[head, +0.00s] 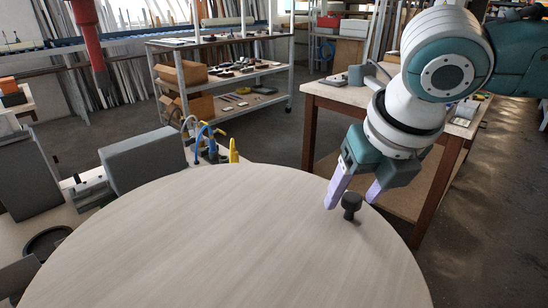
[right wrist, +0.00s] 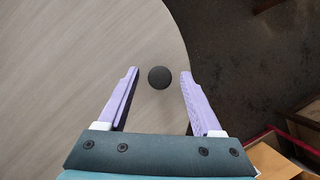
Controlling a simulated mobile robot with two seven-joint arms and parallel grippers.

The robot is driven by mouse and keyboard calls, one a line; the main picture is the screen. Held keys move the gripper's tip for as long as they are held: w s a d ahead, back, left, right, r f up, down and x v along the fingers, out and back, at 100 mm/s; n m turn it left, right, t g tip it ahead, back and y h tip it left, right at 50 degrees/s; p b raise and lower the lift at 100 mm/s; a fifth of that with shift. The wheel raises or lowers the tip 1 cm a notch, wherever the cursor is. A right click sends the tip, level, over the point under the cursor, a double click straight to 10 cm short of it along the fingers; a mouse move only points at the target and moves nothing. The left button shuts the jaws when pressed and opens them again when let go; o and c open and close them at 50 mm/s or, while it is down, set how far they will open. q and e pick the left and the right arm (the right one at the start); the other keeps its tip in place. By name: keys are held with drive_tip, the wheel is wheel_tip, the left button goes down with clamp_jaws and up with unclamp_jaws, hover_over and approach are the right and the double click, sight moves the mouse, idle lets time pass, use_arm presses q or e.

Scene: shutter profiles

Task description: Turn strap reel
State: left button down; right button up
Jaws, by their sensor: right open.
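The strap reel (head: 230,235) shows as a large round disc with a pale wood-grain face, lying flat in the front of the head view. A dark knob (head: 351,205) stands upright near its right edge. In the right wrist view the knob (right wrist: 159,77) appears as a dark round top between and just beyond the fingertips. My right gripper (head: 352,203) is open, with lilac fingers pointing down at the knob. In the right wrist view the fingers (right wrist: 159,72) lie on either side of it, with a gap on each side. My left gripper is not in view.
A wooden table (head: 325,97) stands behind my right arm. A grey box (head: 143,160) and blue and yellow tools (head: 212,150) sit beyond the disc at the left. A shelf rack (head: 220,75) stands farther back. Bare floor lies right of the disc.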

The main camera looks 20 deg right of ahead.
drive_tip(key=shift+c, duration=0.4)
clamp_jaws()
idle(0.9)
